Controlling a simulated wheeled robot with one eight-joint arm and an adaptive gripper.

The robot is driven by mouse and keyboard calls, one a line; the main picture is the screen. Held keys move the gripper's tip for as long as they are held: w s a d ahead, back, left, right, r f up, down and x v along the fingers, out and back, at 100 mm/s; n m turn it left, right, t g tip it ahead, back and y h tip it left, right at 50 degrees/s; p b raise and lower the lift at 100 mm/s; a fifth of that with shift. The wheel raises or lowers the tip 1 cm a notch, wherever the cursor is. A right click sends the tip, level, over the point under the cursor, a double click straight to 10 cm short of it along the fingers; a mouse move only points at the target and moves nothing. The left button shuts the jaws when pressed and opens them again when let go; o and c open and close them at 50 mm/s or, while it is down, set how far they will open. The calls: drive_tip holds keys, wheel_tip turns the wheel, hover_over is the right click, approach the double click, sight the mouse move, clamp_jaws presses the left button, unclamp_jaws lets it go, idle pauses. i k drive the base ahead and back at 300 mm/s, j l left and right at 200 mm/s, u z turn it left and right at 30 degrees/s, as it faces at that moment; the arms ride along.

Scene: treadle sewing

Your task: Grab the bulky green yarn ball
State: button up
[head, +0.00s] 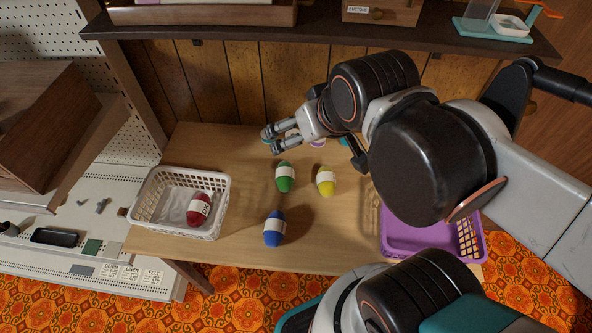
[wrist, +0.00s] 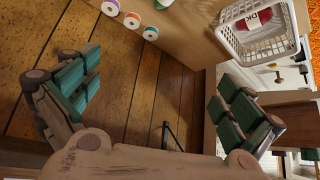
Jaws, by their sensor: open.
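The green yarn ball (head: 285,177), egg-shaped with a white label band, lies on the wooden table (head: 240,160) near its middle. In the wrist view, only a sliver of what may be it shows at the top edge. My gripper (head: 272,140) is above the back part of the table, behind the green ball in the head view and apart from it. Its green-padded fingers are spread wide and empty in the wrist view (wrist: 158,98).
A yellow ball (head: 326,181) lies right of the green one, a blue ball (head: 274,229) in front. A white basket (head: 158,222) holds a red ball (head: 199,210). A purple basket (head: 410,240) stands at right, partly behind my arm. Spools (wrist: 132,20) stand at the back; a shelf (head: 330,30) overhangs.

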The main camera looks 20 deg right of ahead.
sight(285, 173)
drive_tip(key=k+j+z, duration=0.1)
drive_tip(key=z, duration=1.65)
drive_tip(key=k+z, duration=0.25)
drive_tip(key=k, duration=0.4)
